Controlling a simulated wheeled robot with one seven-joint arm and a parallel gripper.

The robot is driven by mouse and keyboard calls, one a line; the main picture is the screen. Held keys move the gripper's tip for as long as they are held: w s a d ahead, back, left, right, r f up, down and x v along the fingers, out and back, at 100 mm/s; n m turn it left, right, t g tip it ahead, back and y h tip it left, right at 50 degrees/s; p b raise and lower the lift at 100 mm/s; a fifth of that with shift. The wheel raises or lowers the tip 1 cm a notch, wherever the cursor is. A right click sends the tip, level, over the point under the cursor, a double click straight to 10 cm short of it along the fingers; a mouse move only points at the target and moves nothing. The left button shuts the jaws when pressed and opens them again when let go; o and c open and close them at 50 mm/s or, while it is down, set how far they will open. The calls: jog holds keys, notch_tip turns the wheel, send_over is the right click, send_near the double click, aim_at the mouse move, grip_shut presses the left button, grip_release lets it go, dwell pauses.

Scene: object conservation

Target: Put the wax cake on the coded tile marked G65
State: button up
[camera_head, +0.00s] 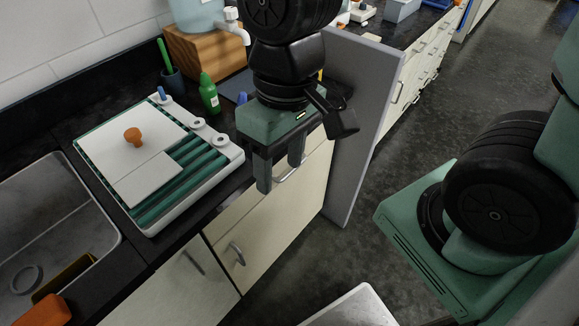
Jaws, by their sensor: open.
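I cannot make out a wax cake or a tile marked G65 for certain in this head view. My gripper (281,173) hangs with its two fingers apart and pointing down, with nothing between them. It is in front of the counter edge, over the cabinet fronts. To its left on the counter is a white appliance (225,158) with green slats. No code is readable anywhere.
A sink (55,225) at left holds an orange object (45,312) near its front. A green bottle (208,93), a dark pen cup (173,83) and a wooden block (205,55) stand behind the appliance. A grey upright panel (362,110) stands right of my gripper. The floor beyond is clear.

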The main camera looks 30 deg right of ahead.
jog(key=s+n, duration=0.2)
jog(key=n, duration=0.1)
jog(key=shift+s+r+t+h, duration=0.25)
jog(key=shift+r+t+h, duration=0.1)
jog(key=shift+t+h, duration=0.05)
